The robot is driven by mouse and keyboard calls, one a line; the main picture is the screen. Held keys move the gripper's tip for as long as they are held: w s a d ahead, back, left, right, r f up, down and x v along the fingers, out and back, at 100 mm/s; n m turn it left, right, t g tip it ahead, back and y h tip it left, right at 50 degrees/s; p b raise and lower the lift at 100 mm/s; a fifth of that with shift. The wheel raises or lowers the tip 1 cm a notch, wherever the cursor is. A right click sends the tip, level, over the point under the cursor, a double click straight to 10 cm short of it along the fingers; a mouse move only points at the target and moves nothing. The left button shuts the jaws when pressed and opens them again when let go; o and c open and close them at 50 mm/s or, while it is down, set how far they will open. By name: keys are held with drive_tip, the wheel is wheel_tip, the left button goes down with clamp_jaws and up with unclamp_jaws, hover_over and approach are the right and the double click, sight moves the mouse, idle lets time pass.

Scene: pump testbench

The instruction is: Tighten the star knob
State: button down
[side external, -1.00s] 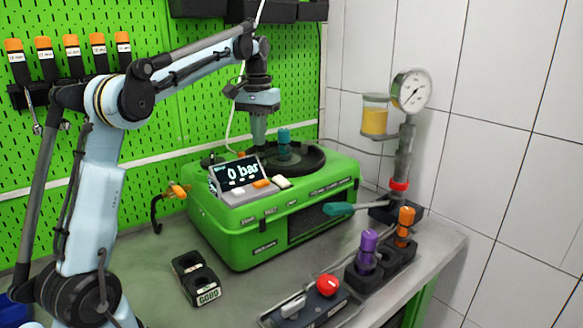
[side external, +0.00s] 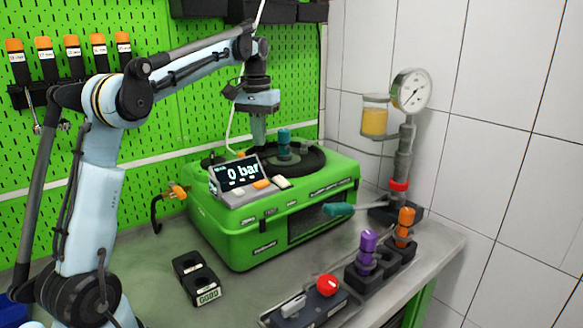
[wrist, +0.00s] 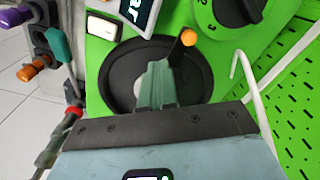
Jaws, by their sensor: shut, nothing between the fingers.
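My gripper (side external: 258,143) points down over the top of the green pump case (side external: 245,241), behind the display and left of a teal cylinder (side external: 284,136). Its fingers are shut and empty; they also show in the wrist view (wrist: 158,70), in front of a round black disc (wrist: 112,75). The teal cylinder stands upright on this disc in the side view, apart from the fingers. I cannot pick out a star knob for certain. An orange-tipped part (wrist: 188,37) shows just right of the fingertips in the wrist view.
A display reading 0 bar (side external: 238,173) stands on the case's front. A teal-handled lever (side external: 338,209) sticks out at right, near a gauge (side external: 411,91) on a column. Purple (side external: 368,242) and orange (side external: 406,218) plugs stand at front right. A black dial (wrist: 232,10) lies beyond the disc.

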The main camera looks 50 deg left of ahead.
drive_tip(key=shift+s+a+f, duration=0.15)
drive_tip(key=shift+a+f, duration=0.05)
drive_tip(key=shift+f, duration=0.35)
drive_tip(key=shift+s+a, duration=0.35)
drive_tip(key=shift+a, duration=0.25)
drive_tip(key=shift+s+a, duration=0.1)
drive_tip(key=shift+a, duration=0.2)
drive_tip(key=shift+s+d, duration=0.25)
wheel_tip(320, 180, up, 6)
drive_tip(key=shift+d, duration=0.2)
idle(0.3)
